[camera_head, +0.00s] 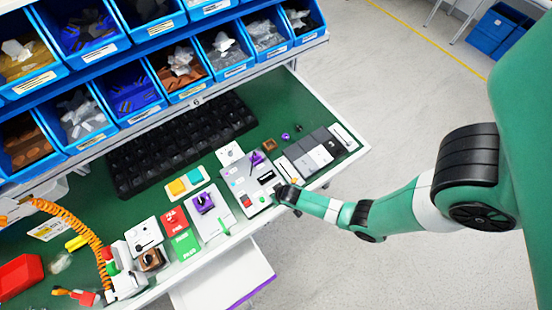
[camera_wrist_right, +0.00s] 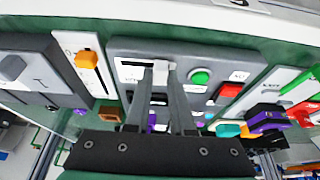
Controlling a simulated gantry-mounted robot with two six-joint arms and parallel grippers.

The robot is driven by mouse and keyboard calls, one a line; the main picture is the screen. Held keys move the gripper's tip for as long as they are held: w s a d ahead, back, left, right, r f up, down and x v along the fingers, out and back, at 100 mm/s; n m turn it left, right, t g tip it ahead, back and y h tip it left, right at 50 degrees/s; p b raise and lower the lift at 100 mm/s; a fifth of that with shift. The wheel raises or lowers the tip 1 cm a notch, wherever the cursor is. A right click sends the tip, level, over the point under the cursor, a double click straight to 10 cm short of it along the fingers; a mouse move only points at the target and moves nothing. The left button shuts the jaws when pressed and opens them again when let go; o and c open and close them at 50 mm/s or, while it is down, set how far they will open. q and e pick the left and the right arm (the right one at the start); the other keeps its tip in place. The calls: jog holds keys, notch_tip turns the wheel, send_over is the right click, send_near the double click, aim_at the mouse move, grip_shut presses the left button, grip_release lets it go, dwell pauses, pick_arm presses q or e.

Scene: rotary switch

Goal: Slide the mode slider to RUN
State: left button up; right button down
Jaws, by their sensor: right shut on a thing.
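A grey control panel (camera_head: 240,181) lies on the green bench, with a purple part, a red button and a green button on it. In the right wrist view the same panel (camera_wrist_right: 190,51) carries a dark slot with a white slider knob (camera_wrist_right: 161,71). My right gripper (camera_wrist_right: 160,76) is shut on this knob, with one finger on each side. In the head view the right gripper (camera_head: 284,194) sits at the panel's right edge and covers part of it. The slot's labels are too small to read. My left gripper is not in view.
A white plate with an orange slider (camera_wrist_right: 86,60) is beside the panel. A red button (camera_wrist_right: 230,90) and a green button (camera_wrist_right: 200,77) are close to my fingers. Several other switches crowd the left.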

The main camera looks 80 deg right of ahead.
jog(key=s+d+p, duration=0.1)
jog(key=s+d, duration=0.1)
jog(key=d, duration=0.1)
jog(key=shift+s, duration=0.4)
jog(key=c, duration=1.2)
grip_release()
jog(key=shift+c, duration=0.2)
jog(key=o, duration=0.5)
jog(key=shift+s+d, duration=0.15)
jog(key=shift+d, duration=0.05)
jog(key=p+v, duration=0.5)
jog(key=v, duration=0.6)
jog(key=shift+s+a+r+p, duration=0.1)
jog(key=shift+a+r+p, duration=0.05)
jog(key=shift+r+p, duration=0.2)
